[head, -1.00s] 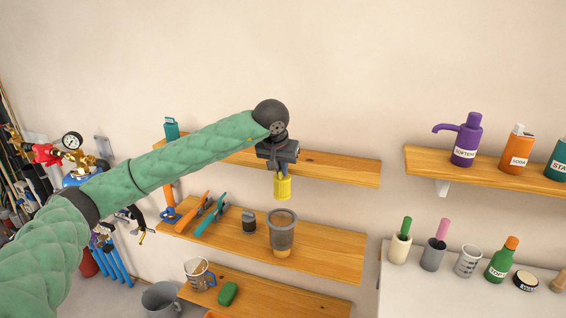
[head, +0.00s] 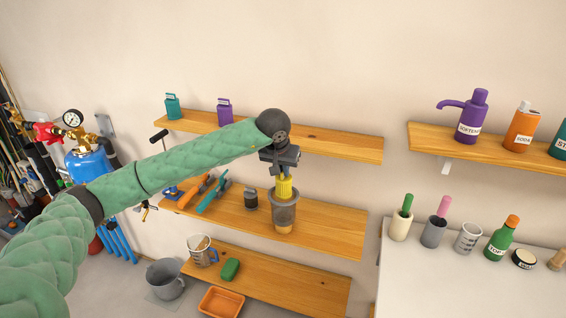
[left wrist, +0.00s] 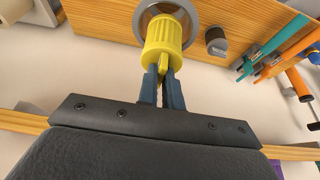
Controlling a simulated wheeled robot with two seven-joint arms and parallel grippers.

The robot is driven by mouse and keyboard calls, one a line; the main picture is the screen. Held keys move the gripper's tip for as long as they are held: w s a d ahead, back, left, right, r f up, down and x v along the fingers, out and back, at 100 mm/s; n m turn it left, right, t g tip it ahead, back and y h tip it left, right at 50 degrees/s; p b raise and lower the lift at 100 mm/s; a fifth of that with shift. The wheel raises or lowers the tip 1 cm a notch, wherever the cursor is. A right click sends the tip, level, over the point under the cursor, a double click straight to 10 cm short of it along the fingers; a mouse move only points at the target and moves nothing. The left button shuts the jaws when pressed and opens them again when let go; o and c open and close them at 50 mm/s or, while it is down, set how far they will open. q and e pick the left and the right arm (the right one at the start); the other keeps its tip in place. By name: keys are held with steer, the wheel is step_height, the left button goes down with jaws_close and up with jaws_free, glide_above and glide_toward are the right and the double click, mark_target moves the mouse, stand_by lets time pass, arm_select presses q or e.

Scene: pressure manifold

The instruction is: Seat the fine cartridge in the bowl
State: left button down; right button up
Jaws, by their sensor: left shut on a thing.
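The yellow ribbed cartridge (head: 285,188) is held upright by my left gripper (head: 281,172), which is shut on its top tab. The bowl (head: 283,213) is a grey, see-through cup standing on the middle shelf. The cartridge's lower part is at the bowl's mouth and seems to reach just inside the rim; its exact depth is hard to tell. In the left wrist view the cartridge (left wrist: 164,45) is between the fingertips (left wrist: 163,70), with the bowl's round rim (left wrist: 150,12) around and behind its far end. My right gripper is not in view.
The middle shelf (head: 330,238) also holds a small dark canister (head: 250,198) left of the bowl and orange and teal tools (head: 212,195). The upper shelf (head: 340,147) runs close behind my gripper. A white counter (head: 430,275) with bottles and cups stands at right.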

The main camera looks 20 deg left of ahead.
arm_select(q)
steer(key=shift+f, duration=1)
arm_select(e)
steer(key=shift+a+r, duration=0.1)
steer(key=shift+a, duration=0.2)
arm_select(q)
steer(key=c, duration=1.5)
jaws_free()
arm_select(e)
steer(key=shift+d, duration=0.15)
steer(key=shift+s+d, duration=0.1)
arm_select(q)
steer(key=shift+r, duration=3.5)
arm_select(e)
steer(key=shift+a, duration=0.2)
